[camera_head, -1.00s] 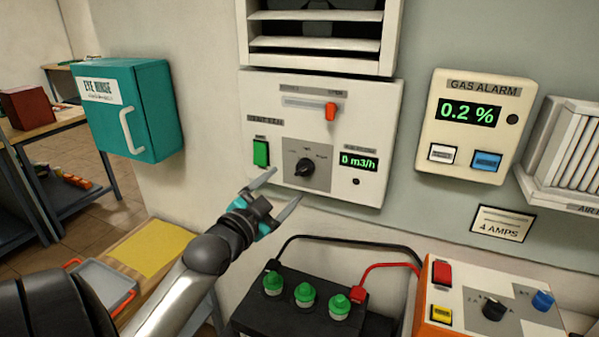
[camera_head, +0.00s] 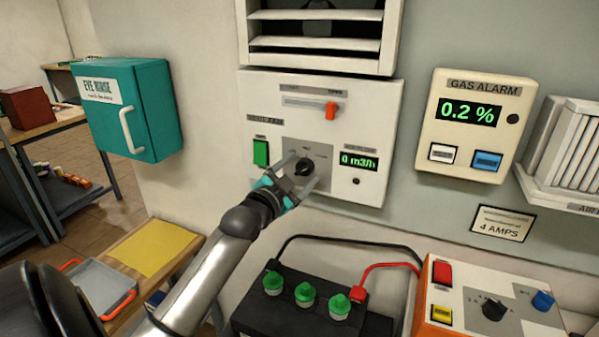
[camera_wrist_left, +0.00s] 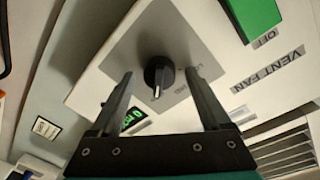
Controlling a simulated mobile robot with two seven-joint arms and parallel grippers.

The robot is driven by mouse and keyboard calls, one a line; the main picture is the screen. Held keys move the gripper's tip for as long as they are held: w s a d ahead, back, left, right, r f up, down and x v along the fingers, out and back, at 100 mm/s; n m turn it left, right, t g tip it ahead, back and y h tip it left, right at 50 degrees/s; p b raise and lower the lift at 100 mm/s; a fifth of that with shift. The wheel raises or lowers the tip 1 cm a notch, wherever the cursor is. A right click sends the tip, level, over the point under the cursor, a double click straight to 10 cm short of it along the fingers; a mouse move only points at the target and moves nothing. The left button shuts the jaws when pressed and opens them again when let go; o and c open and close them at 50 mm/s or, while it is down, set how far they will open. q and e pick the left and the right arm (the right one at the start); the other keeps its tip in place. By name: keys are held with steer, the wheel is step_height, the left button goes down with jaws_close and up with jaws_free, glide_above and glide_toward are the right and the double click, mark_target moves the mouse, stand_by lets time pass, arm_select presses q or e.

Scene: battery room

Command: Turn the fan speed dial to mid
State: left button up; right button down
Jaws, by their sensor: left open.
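The fan speed dial (camera_head: 304,167) is a black knob on a grey plate of the white vent fan panel (camera_head: 370,90). In the left wrist view the dial (camera_wrist_left: 158,72) has a pale pointer line and sits beyond and between the fingers. My left gripper (camera_head: 302,172) is open in front of the dial, one finger to each side. In the left wrist view the gripper (camera_wrist_left: 158,92) does not clasp the knob; whether the fingertips touch the plate I cannot tell. My right gripper is not in view.
A green switch (camera_head: 261,152), an orange slider (camera_head: 331,111) and a display reading 0 m3/h (camera_head: 358,161) share the panel. Below stands a black battery (camera_head: 270,315) with green caps and cables. A gas alarm (camera_head: 470,125) hangs right, an eye rinse box (camera_head: 150,110) left.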

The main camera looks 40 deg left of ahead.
arm_select(q)
jaws_close()
stand_by(0.5)
steer(key=n+p, duration=0.3)
steer(key=n, duration=0.1)
steer(key=n+p, duration=0.2)
steer(key=n, duration=0.1)
steer(key=shift+t, duration=0.3)
steer(key=shift+n+y+p, duration=0.3)
steer(key=shift+n+p, duration=0.15)
steer(key=shift+n, duration=1.05)
steer(key=shift+f, duration=0.1)
